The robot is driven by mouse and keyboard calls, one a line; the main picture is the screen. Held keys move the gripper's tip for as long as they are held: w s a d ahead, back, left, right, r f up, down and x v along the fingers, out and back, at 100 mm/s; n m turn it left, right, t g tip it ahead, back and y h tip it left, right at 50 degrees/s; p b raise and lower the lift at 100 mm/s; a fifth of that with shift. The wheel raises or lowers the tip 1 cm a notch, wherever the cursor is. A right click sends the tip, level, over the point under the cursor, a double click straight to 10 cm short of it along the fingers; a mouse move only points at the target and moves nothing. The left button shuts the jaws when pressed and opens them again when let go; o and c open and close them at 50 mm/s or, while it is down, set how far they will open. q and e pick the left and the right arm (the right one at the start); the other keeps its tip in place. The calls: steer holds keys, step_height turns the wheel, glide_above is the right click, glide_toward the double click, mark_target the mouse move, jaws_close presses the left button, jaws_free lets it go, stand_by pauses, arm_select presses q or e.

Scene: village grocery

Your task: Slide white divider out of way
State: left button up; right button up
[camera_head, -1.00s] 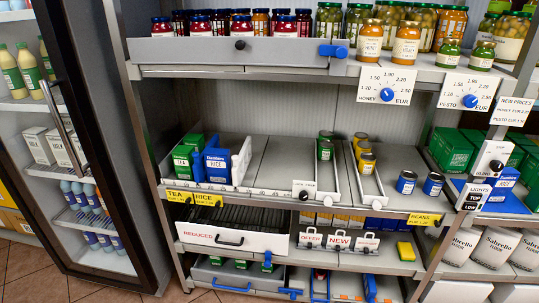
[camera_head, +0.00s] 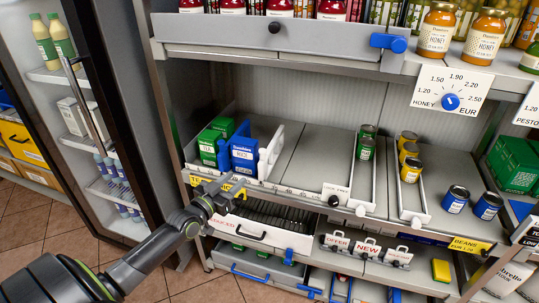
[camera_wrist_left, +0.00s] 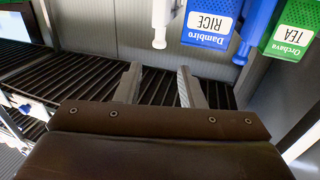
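A white divider (camera_head: 270,150) stands on the middle shelf, just right of the blue rice box (camera_head: 244,152). Its white front end also shows in the left wrist view (camera_wrist_left: 160,22). The green tea box (camera_head: 212,145) is left of the rice box, with a blue divider (camera_head: 223,158) between them. My left gripper (camera_head: 236,187) is in front of the shelf's front edge, below the boxes, partly over the yellow price labels. In the left wrist view its two fingers (camera_wrist_left: 158,86) are apart with nothing between them. It appears apart from the divider. My right gripper is not in view.
Right of the divider, the shelf (camera_head: 312,155) is bare up to another divider with a white knob (camera_head: 361,210). Green cans (camera_head: 366,148) and yellow cans (camera_head: 409,160) stand beyond. A reduced-goods drawer (camera_head: 270,235) is below. An open fridge door (camera_head: 100,100) stands at left.

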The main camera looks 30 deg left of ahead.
mark_target(261, 157)
arm_select(q)
steer(key=w+b, duration=0.3)
steer(key=w, duration=0.4)
steer(key=w+b, duration=0.3)
steer(key=w, duration=0.4)
steer(key=shift+w+d+f, duration=0.2)
steer(key=shift+w, duration=0.05)
steer(key=shift+w+r, duration=0.1)
steer(key=shift+w, duration=0.5)
jaws_close()
